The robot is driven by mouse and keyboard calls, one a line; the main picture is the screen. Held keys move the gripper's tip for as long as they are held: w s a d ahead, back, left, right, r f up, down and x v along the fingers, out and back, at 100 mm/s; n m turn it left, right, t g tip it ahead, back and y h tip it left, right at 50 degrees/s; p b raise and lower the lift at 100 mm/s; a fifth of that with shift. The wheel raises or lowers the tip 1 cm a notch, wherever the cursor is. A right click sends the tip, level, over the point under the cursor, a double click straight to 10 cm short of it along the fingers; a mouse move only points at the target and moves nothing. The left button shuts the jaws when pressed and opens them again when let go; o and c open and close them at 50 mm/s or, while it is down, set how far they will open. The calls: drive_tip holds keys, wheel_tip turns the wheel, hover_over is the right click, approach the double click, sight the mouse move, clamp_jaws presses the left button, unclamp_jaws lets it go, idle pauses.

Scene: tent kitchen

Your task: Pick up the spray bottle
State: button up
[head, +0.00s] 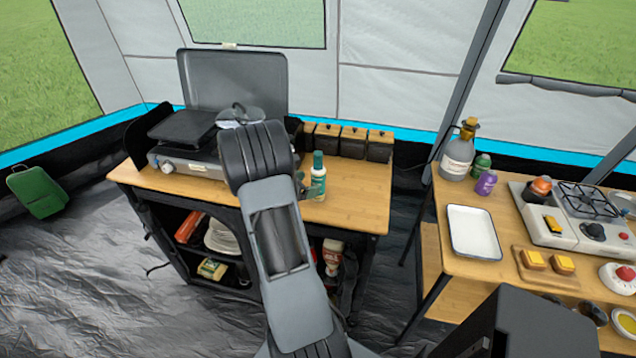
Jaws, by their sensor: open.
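A green bottle (317,178) with a pale label and a teal top stands upright on the left wooden table (352,205), just right of my arm. It is the likeliest spray bottle, but I cannot make out a trigger. A small dark greenish shape touches its left side in the picture; I cannot tell what it is. My arm reaches up over the table front, and its wrist covers part of the stove.
A camping stove (185,155) with a raised lid stands left of the bottle. Several dark wood-topped canisters (352,142) line the back. The right table (452,270) holds a large bottle (457,158), a purple can (486,182), a white tray (474,232) and a burner (585,215).

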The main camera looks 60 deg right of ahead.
sight(312, 184)
drive_tip(key=shift+p+x, duration=0.6)
drive_tip(key=shift+x, duration=2.05)
drive_tip(key=shift+s+a, duration=0.1)
drive_tip(key=c, duration=1.1)
